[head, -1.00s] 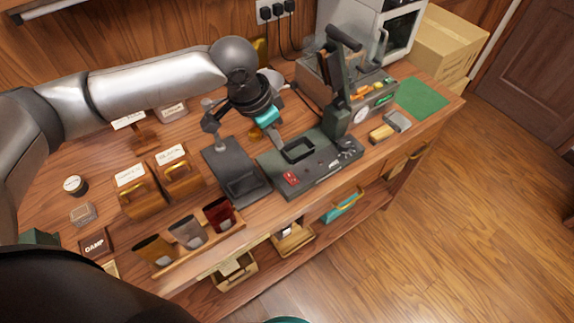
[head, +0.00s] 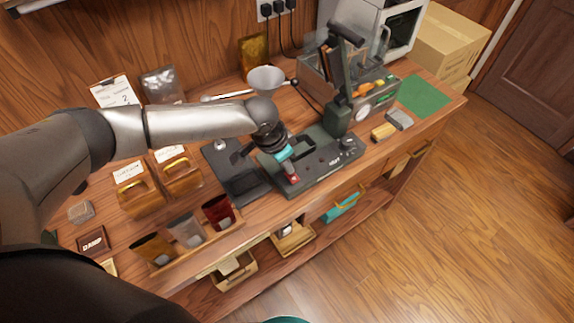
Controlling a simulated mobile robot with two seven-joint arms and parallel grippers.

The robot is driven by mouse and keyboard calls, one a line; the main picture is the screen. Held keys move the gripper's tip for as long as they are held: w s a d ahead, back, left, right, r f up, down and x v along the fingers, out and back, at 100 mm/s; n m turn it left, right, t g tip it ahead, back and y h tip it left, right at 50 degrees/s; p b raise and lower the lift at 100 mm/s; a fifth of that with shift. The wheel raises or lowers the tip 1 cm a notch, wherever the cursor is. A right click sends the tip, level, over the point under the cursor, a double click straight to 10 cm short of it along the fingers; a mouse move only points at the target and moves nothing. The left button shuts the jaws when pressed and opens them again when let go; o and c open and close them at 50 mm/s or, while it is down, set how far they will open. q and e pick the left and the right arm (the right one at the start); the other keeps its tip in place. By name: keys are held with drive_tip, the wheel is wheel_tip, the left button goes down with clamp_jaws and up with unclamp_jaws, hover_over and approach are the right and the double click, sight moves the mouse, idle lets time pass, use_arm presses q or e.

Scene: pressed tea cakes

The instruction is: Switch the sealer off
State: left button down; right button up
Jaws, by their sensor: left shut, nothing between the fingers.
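The sealer (head: 322,168) is a dark green-grey machine on the bench in the head view, with a dial at its right end and a tall lever behind. Its red switch (head: 295,179) is at the front left corner, partly hidden by my gripper. My left gripper (head: 291,176) points down at the red switch, shut and empty. Its tips are at or just above the switch; I cannot tell if they touch. The switch position cannot be made out. My right gripper is not in view.
A dark stand (head: 238,182) is close on the sealer's left. A wooden rack (head: 196,241) with several pouches stands in front left. The green mat (head: 422,97) is bare.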

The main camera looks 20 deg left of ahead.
use_arm(q)
drive_tip(key=shift+f, duration=0.3)
drive_tip(key=shift+a+f, duration=0.1)
drive_tip(key=shift+f, duration=0.1)
idle(0.3)
